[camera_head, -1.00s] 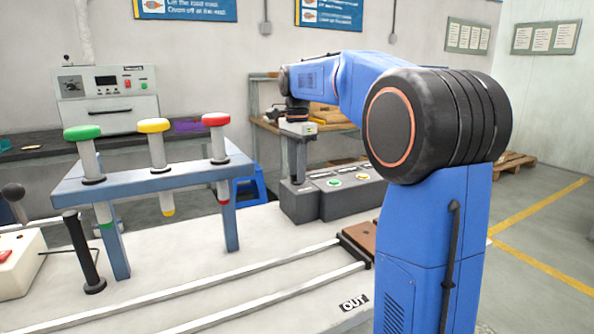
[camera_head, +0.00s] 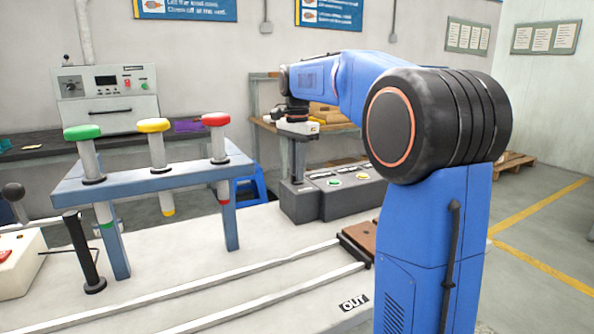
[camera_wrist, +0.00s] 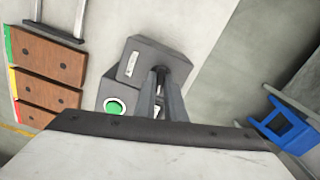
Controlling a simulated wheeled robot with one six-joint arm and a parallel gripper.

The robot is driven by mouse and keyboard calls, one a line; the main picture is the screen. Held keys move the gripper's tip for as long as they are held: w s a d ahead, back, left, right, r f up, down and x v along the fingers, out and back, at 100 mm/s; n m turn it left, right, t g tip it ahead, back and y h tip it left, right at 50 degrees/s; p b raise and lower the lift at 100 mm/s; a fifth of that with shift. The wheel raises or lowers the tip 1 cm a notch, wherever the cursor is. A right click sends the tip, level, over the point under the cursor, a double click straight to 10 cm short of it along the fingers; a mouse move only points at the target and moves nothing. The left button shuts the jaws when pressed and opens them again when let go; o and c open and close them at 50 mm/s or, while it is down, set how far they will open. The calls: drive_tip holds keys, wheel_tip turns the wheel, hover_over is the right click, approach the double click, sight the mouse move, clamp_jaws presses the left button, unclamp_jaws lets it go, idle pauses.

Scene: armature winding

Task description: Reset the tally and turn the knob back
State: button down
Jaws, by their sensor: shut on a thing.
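A grey control box (camera_head: 300,205) stands at the far end of the white bench. A green button (camera_head: 334,182) and a yellow button (camera_head: 362,177) are on its lower part. My gripper (camera_head: 297,178) points down at the taller left part of the box. In the wrist view, my gripper (camera_wrist: 161,76) is shut on a dark knob (camera_wrist: 160,69) on the box top, mostly hidden by the fingers. A small white strip with dark marks (camera_wrist: 132,64), perhaps the tally, lies beside it. The green button shows in the wrist view too (camera_wrist: 115,106); the yellow one is hidden there.
A blue rack (camera_head: 150,180) with green, yellow and red capped posts stands on the left of the bench. Pale rails (camera_head: 200,290) lead to a brown block (camera_head: 360,237) near the OUT label (camera_head: 354,302). A blue stool (camera_head: 250,187) stands behind the bench.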

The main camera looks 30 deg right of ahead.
drive_tip(key=n, duration=1)
drive_tip(key=shift+n, duration=2.5)
drive_tip(key=c, duration=1.8)
unclamp_jaws()
wheel_tip(320, 180, up, 17)
drive_tip(key=shift+r, duration=0.2)
